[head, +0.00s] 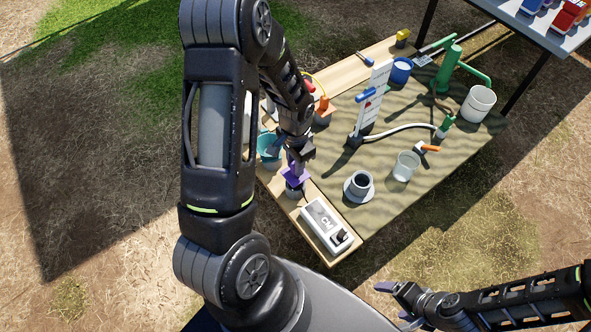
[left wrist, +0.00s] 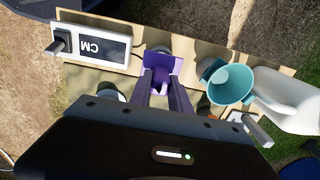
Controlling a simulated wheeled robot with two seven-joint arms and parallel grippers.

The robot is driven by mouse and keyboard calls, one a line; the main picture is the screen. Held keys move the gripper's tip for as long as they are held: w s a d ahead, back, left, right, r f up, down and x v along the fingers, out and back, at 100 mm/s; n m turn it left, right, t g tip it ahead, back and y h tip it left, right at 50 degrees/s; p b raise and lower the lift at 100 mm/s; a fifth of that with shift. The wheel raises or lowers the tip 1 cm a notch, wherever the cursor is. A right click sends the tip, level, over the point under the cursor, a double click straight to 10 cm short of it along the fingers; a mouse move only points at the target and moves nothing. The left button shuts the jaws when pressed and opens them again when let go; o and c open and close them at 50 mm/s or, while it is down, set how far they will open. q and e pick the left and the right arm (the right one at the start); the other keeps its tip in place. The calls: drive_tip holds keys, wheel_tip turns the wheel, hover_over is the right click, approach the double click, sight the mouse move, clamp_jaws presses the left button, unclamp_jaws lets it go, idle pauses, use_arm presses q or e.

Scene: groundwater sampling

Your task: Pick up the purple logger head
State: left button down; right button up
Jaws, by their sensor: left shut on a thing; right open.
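The purple logger head (head: 292,179) is at the front left of the table, over a dark grey round base (head: 293,191). It also shows in the left wrist view (left wrist: 164,60). My left gripper (head: 296,166) reaches down from above and is shut on the logger head. In the left wrist view its two fingers (left wrist: 161,90) lie against the purple piece. I cannot tell whether the head is clear of the base. My right gripper (head: 394,301) is open and empty off the table's front edge, at the lower right.
A white CM meter box (head: 322,223) lies close in front of the logger head. A dark cup on a saucer (head: 359,186) and a clear beaker (head: 405,166) stand to the right. The cloth at front right is clear.

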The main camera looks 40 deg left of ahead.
use_arm(q)
wheel_tip(320, 180, up, 5)
drive_tip(key=shift+r, duration=0.1)
idle(0.6)
drive_tip(key=shift+d+p, duration=0.15)
drive_tip(key=shift+p, duration=0.15)
